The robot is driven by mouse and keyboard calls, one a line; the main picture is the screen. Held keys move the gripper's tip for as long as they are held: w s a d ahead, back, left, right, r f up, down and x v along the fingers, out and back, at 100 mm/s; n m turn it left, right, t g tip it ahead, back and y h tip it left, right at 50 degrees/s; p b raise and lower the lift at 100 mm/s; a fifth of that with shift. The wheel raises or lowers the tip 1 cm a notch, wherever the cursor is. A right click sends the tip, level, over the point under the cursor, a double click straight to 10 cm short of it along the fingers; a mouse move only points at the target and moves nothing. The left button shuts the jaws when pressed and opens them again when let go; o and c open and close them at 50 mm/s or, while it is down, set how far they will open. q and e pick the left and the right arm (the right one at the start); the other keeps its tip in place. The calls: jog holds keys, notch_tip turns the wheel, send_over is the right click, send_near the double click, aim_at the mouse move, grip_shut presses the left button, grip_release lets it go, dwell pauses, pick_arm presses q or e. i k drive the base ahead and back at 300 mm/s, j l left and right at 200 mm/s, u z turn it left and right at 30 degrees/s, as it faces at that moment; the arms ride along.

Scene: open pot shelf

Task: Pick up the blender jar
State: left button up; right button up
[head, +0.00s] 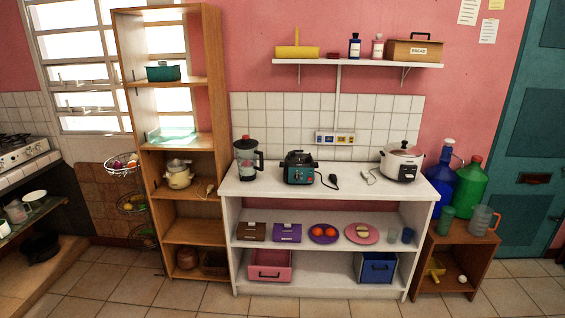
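The blender jar (247,161) stands upright on the left end of the white counter. Neither of my grippers shows in the head view.
The teal appliance (299,168) and a white rice cooker (401,163) share the white counter (340,190). A tall wooden shelf (214,100) stands close on the left, holding a teal pot (163,73). The tiled floor in front is clear.

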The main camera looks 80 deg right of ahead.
aim_at(246, 159)
jog(key=z, duration=2.3)
jog(key=i+j+z, duration=0.15)
jog(key=i+j, duration=0.55)
jog(key=i, duration=0.25)
jog(key=i+j+z, duration=0.1)
jog(key=i+j, duration=0.7)
jog(key=i, duration=0.15)
